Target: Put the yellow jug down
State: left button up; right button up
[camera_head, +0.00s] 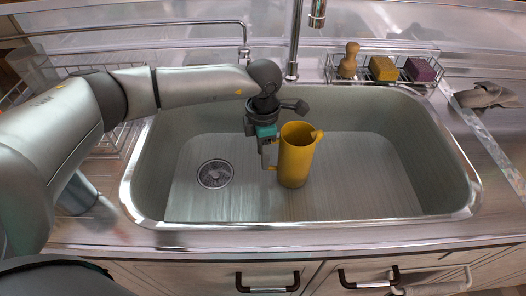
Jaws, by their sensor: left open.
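The yellow jug (295,157) is upright in the sink (355,190), a little right of the drain. Its spout side points right and its handle side faces left, towards my left gripper. My left gripper (268,158) is open, with its fingers at the jug's left side by the handle. Whether a finger touches the handle is too small to tell. The jug's base looks to be on the sink floor. My right gripper is not in view.
A wire rack (384,66) behind the sink holds a wooden brush (349,60), a yellow sponge (382,68) and a purple sponge (419,70). The faucet (294,45) rises behind the sink. The sink's right side is free. A grey cloth-like item (487,95) lies at the right.

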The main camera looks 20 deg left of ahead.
pick_arm(q)
jog(key=shift+r, duration=0.15)
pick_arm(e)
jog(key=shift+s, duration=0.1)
pick_arm(q)
notch_tip(320, 180, up, 12)
jog(key=p, duration=0.3)
jog(key=shift+p, duration=0.3)
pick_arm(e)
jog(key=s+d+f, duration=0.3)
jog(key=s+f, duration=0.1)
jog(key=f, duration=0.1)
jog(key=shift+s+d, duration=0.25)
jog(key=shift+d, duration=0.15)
